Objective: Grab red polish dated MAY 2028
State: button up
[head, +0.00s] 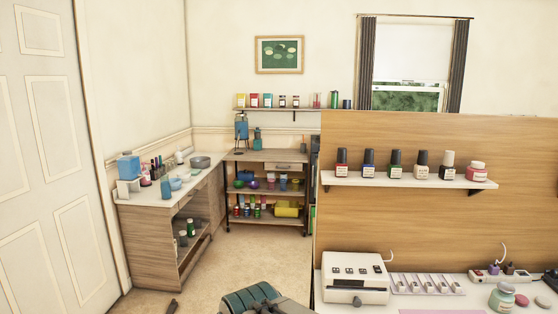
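A row of polish bottles stands on a white shelf (410,181) fixed to a wooden partition at the right. The leftmost bottle (342,168) is red with a dark cap and a white label. Another reddish, squat bottle (477,173) with a white label stands at the right end. The label dates are too small to read. Part of my arm shows at the bottom edge; my gripper's fingertips are not visible.
A wooden counter (160,230) with bottles and an open shelf unit (266,195) stand in the left corner. Floor (255,255) between counter and partition is mostly clear.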

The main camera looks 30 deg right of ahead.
aim_at(341, 170)
jog(key=i, duration=3)
jog(key=z, duration=3.5)
